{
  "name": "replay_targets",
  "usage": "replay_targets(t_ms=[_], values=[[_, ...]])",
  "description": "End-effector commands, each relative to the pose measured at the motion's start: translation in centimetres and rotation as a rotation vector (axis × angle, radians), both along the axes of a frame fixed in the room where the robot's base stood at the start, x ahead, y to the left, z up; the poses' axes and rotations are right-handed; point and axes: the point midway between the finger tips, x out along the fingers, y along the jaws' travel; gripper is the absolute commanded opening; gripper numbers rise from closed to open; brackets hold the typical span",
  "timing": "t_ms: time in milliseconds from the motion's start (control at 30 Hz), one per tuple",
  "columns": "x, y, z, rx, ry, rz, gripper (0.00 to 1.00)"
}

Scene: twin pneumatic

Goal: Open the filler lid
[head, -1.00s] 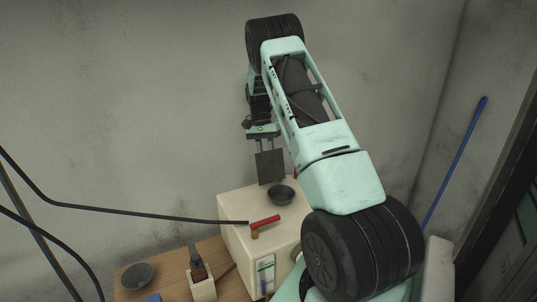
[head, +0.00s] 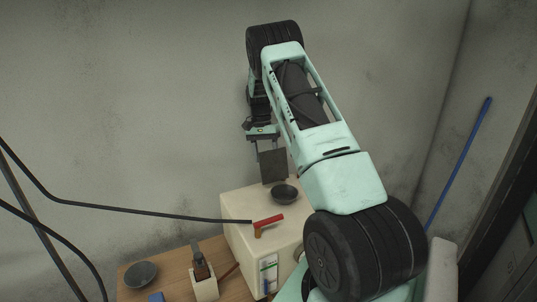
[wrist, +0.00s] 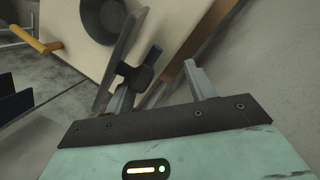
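A dark square plate, which looks like the filler lid (head: 274,167), stands raised at the back of the cream box (head: 238,207), beside a dark round bowl-shaped opening (head: 285,193). In the wrist view the lid (wrist: 128,45) shows almost edge-on, with a dark knob (wrist: 135,82) on its face. My gripper (head: 267,151) is directly above and behind the lid in the head view. In the wrist view its fingers (wrist: 155,82) are wide apart. The knob is close to the left finger; I cannot tell whether they touch. The lid's hinge is hidden.
A wooden table (head: 180,264) holds a dark bowl (head: 141,274) and a small holder (head: 204,289). A blue pole (head: 458,165) leans right. The wall is behind.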

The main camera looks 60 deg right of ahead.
Motion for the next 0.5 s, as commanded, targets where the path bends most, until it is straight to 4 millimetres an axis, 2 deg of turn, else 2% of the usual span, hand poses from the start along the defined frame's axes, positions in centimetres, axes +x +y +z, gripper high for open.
replay_targets(t_ms=[500], values=[[-0.10, -0.09, 0.37, -0.001, 0.000, -0.004, 0.49]])
